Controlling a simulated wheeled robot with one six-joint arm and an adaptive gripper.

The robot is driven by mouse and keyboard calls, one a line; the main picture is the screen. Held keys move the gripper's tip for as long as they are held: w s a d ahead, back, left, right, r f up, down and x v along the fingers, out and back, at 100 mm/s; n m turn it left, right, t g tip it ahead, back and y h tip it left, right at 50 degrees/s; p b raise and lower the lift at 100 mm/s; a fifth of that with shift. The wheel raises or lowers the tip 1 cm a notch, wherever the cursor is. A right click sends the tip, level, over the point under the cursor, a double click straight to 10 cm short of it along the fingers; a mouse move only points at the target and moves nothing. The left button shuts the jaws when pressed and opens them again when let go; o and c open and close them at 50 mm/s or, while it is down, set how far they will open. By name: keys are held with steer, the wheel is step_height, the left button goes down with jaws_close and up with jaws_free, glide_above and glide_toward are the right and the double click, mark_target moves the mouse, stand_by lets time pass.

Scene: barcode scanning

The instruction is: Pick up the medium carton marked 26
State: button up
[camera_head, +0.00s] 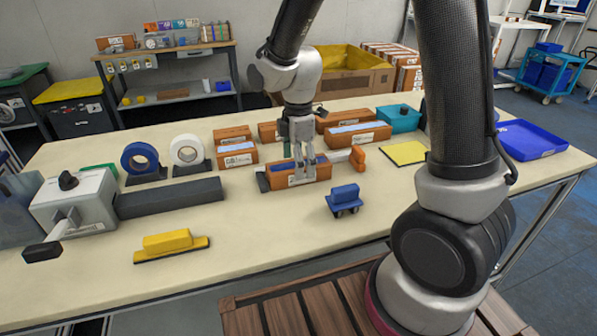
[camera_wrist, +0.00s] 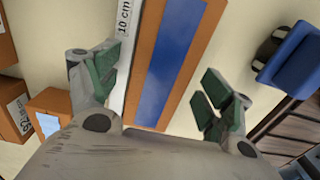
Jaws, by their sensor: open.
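An orange-brown carton with a blue strip along its top (camera_head: 318,174) lies on the table below my gripper (camera_head: 303,172). Its front carries a white label too small to read, so I cannot tell whether it is marked 26. In the wrist view the carton (camera_wrist: 190,25) runs between the two green-padded fingers of my gripper (camera_wrist: 160,82). The fingers are open, one toward each long side, and I see no grip on it. Whether the fingertips reach below its top is unclear.
More orange cartons stand behind, at the left (camera_head: 237,158) and right (camera_head: 357,136). A white strip marked "10 cm" (camera_wrist: 124,22) lies along the carton in the wrist view. A blue block (camera_head: 344,197) sits in front right.

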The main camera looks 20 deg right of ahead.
steer(key=shift+f, duration=0.55)
steer(key=c, duration=1.4)
steer(key=shift+o, duration=0.2)
steer(key=shift+r, duration=0.15)
